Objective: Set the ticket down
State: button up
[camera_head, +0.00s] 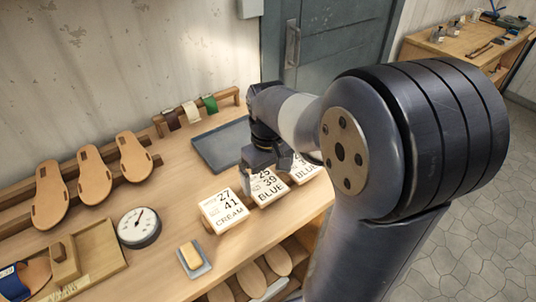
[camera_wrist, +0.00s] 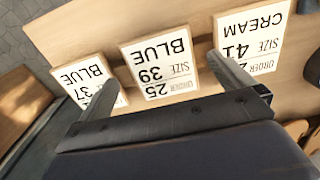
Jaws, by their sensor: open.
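Three white tickets lie in a row on the wooden bench. The left one (camera_head: 224,211) reads 27, 41, CREAM and shows in the wrist view (camera_wrist: 252,35). The middle one (camera_head: 266,188) reads 25, 39, BLUE and also shows in the wrist view (camera_wrist: 160,67). The right one (camera_head: 304,170) is partly hidden by my arm; in the wrist view (camera_wrist: 82,75) it reads 37, BLUE. My gripper (camera_head: 247,182) is open over the middle ticket, its fingers (camera_wrist: 162,70) spread to either side of it in the wrist view. I see nothing held; contact is unclear.
A dark tray (camera_head: 205,158) lies behind the tickets. A round dial (camera_head: 138,228), a small dish (camera_head: 205,268) with a yellow block (camera_head: 191,255) and a wooden frame (camera_head: 105,262) stand to the left. Sandal soles (camera_head: 94,175) lean on a rack. Bench room is clear between dial and tray.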

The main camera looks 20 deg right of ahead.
aim_at(268, 188)
notch_tip(268, 188, up, 9)
dwell(0.5)
notch_tip(268, 188, down, 13)
jog(key=shift+r, duration=0.15)
notch_tip(268, 188, up, 3)
jog(key=shift+f, duration=0.1)
jog(key=shift+r, duration=0.75)
